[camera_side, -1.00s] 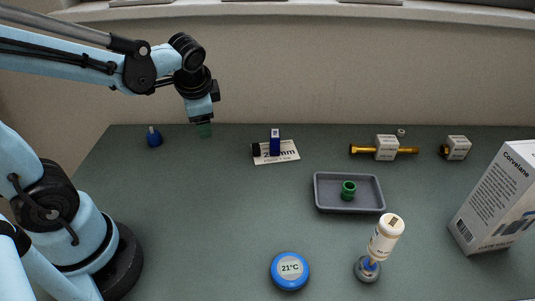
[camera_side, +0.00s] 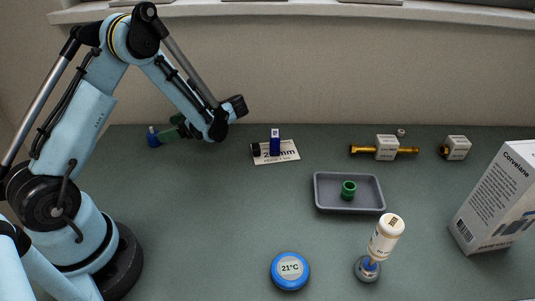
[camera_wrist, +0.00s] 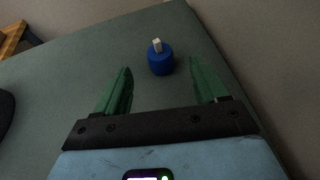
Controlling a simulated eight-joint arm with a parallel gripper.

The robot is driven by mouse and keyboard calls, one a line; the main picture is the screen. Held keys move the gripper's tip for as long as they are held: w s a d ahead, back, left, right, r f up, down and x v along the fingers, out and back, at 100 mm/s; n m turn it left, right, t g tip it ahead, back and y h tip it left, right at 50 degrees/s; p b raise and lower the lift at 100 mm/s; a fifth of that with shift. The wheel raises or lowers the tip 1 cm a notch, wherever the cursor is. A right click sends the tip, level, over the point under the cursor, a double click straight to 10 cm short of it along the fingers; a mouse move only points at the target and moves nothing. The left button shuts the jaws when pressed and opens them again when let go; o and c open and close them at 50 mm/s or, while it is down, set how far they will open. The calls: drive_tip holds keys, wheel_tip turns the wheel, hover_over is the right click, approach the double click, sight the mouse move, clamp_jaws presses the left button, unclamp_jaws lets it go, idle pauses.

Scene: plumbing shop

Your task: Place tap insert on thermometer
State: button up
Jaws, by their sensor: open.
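The tap insert appears to be the small blue cylinder with a pale stem (camera_side: 153,138), standing upright at the back left of the bench. It also shows in the wrist view (camera_wrist: 160,62). The thermometer is the round blue-rimmed dial reading 21°C (camera_side: 290,269), lying face up at the front middle with nothing on it. My gripper (camera_side: 168,131) is low, just right of the insert, its green fingers pointing towards it. In the wrist view the open fingers (camera_wrist: 160,70) are empty; the insert appears between and slightly beyond their tips. Contact is not visible.
A grey tray (camera_side: 325,205) holds a green part (camera_side: 348,190). A tilted white bottle (camera_side: 386,236) sits over a round metal base. A card with a blue block (camera_side: 275,141), brass fittings (camera_side: 386,149) and a white box (camera_side: 499,200) stand around. The middle left is clear.

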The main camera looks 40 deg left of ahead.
sight(154, 133)
drive_tip(key=shift+x, duration=3.85)
drive_tip(key=shift+c, duration=0.3)
drive_tip(key=c, duration=1.1)
drive_tip(key=shift+r, duration=0.15)
